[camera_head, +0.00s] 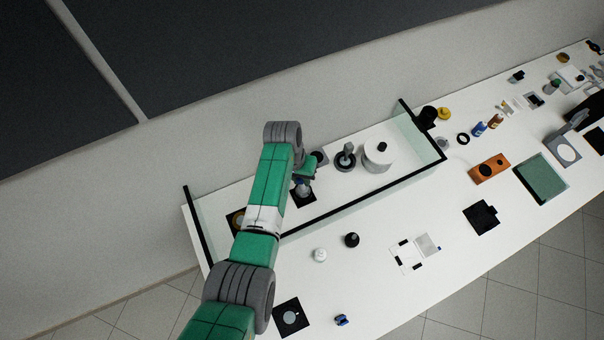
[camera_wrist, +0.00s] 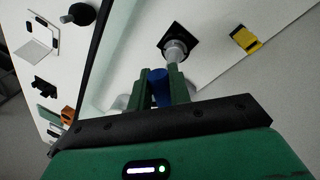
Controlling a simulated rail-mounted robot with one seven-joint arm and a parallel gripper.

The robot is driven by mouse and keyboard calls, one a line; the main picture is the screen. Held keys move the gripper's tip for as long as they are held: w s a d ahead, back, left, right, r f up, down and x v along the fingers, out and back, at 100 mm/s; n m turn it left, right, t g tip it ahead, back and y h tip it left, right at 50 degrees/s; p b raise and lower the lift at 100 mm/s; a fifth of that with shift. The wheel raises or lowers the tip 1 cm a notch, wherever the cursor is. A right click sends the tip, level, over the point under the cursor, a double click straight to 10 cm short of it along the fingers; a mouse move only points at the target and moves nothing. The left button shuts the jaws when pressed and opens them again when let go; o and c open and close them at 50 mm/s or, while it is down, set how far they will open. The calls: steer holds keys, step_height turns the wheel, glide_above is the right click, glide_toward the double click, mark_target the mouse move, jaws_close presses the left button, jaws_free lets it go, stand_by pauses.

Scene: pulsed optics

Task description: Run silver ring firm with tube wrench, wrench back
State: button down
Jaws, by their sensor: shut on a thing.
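My gripper (camera_wrist: 161,76) is shut on the blue grip of the tube wrench (camera_wrist: 159,92), which sits between its two green fingers. A grey tubular piece (camera_wrist: 175,52) lies in line beyond the blue grip and stands over a black square mount (camera_wrist: 188,34). I cannot tell whether it touches the mount or where the wrench ends. The silver ring cannot be made out separately. In the head view my gripper (camera_head: 304,172) is over the black mount (camera_head: 302,199), inside the glass-walled area, partly hidden by my arm.
A grey round stand (camera_head: 345,160) and a white cylinder with a black knob (camera_head: 378,158) are right of my gripper. A black-edged clear wall (camera_head: 360,197) runs along the front. A black-and-yellow piece (camera_wrist: 247,39) lies to one side.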

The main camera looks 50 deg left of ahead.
steer(key=shift+s+a+f+m+g+b, duration=0.15)
steer(key=shift+f+m+b, duration=0.15)
steer(key=shift+m+b, duration=0.25)
steer(key=shift+w+a+f+m+g+b, duration=0.15)
steer(key=shift+f+m+b, duration=0.1)
steer(key=shift+m+b, duration=0.3)
steer(key=m, duration=0.3)
steer(key=m+b, duration=0.1)
steer(key=shift+s+a+r+m+g, duration=0.2)
steer(key=shift+a+r+m+g, duration=0.05)
steer(key=shift+a+m+g, duration=0.15)
steer(key=shift+r, duration=0.1)
steer(key=shift+d+r+p, duration=0.1)
steer(key=shift+r+p, duration=0.25)
steer(key=shift+r, duration=0.15)
steer(key=shift+r, duration=0.1)
